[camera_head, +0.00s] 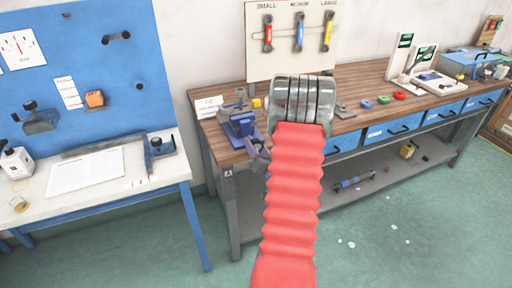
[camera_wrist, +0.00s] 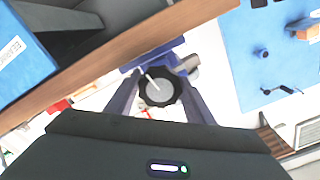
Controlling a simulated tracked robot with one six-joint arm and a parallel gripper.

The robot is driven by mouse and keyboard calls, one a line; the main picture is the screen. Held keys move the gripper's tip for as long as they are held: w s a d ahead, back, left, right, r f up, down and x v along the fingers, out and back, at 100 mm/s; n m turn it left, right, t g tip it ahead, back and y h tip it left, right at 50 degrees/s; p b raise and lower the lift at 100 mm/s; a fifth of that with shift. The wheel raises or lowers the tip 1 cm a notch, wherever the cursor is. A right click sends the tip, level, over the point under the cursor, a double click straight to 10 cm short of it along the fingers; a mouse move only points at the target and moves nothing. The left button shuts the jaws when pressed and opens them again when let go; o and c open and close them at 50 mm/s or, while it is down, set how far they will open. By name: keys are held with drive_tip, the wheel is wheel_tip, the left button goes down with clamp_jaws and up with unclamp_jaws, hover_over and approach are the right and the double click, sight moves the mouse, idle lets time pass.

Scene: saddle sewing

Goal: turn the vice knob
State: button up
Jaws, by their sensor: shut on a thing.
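The blue vice (camera_head: 241,124) is at the left end of the wooden workbench (camera_head: 355,82). In the wrist view, its round black knob with a grey face (camera_wrist: 158,90) sits between the two fingers of my gripper (camera_wrist: 160,95). My gripper is shut on the knob, one finger on each side. Part of the blue vice body (camera_wrist: 138,56) shows behind the knob. In the head view, my gripper (camera_head: 257,156) is at the bench's front left edge, just below the vice. I cannot make out the knob there.
A white table (camera_head: 120,172) with a blue pegboard (camera_head: 110,50) stands to the left, across a gap. Small red, green and blue parts (camera_head: 383,99) lie farther right on the bench. Blue drawers (camera_head: 390,131) and a grey lower shelf (camera_head: 400,165) are under the bench top.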

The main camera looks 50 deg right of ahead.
drive_tip(key=o, duration=0.6)
drive_tip(key=shift+s+d+f, duration=0.15)
drive_tip(key=shift+o, duration=0.9)
drive_tip(key=v, duration=1.3)
drive_tip(key=shift+s+a, duration=0.25)
drive_tip(key=shift+s, duration=0.05)
